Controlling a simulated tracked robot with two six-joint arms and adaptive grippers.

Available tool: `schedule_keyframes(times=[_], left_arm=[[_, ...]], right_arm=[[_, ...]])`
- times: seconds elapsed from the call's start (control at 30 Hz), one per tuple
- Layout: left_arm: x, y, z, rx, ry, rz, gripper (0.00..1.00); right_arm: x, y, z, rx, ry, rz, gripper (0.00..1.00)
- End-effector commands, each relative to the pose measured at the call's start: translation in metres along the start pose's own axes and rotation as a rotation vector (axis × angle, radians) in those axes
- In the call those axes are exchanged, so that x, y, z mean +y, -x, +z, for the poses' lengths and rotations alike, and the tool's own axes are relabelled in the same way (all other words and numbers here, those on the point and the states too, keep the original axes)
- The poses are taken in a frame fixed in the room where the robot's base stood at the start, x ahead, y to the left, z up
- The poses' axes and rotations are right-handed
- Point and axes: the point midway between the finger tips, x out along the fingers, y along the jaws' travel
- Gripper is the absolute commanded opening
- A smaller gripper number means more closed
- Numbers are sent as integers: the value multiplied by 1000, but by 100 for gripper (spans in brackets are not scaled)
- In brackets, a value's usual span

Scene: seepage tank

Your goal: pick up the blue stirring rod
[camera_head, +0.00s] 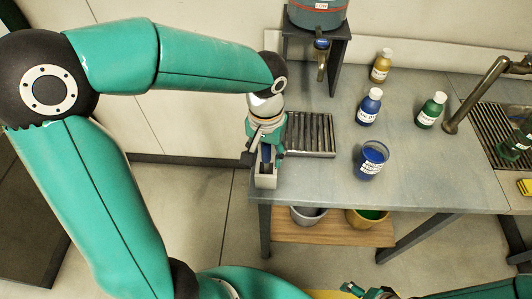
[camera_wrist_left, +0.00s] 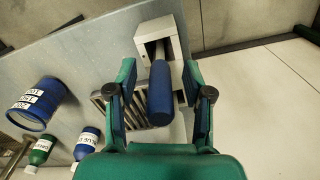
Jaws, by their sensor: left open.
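The blue stirring rod (camera_wrist_left: 160,92) has a thick blue handle and shows best in the left wrist view. It stands in a small pale holder (camera_wrist_left: 178,42), which is also in the head view (camera_head: 265,182) at the table's left front corner. My left gripper (camera_wrist_left: 159,78) is open, with one finger on each side of the blue handle and gaps visible. In the head view my left gripper (camera_head: 267,152) is over the holder and hides most of the rod. My right gripper (camera_head: 368,291) shows only partly at the bottom edge; its jaws are unclear.
A drain grate (camera_head: 311,134) lies beside the holder, under a stand with a tank (camera_head: 318,14). A blue-filled beaker (camera_head: 371,160), a blue bottle (camera_head: 369,107), a green bottle (camera_head: 431,110) and a yellow bottle (camera_head: 381,66) stand to the right. A sink and tap (camera_head: 475,93) are farther right.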

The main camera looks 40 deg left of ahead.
Motion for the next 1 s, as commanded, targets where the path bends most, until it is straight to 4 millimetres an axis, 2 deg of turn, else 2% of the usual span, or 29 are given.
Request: schedule_keyframes(times=[0.13, 0.17, 0.4, 0.47, 0.77, 1.0], left_arm=[[0, 0, 0, 0, 0, 0, 51], [0, 0, 0, 0, 0, 0, 48], [0, 0, 0, 0, 0, 0, 8], [0, 0, 0, 0, 0, 0, 0], [0, 1, 0, 1, 0, 0, 0], [0, 14, -1, 3, 0, -1, 0]], right_arm=[[0, 0, 0, 0, 0, 0, 80], [0, 0, 0, 0, 0, 0, 80], [0, 0, 0, 0, 0, 0, 80], [0, 0, 0, 0, 0, 0, 80], [0, 0, 0, 0, 0, 0, 80], [0, 0, 0, 0, 0, 0, 80]])
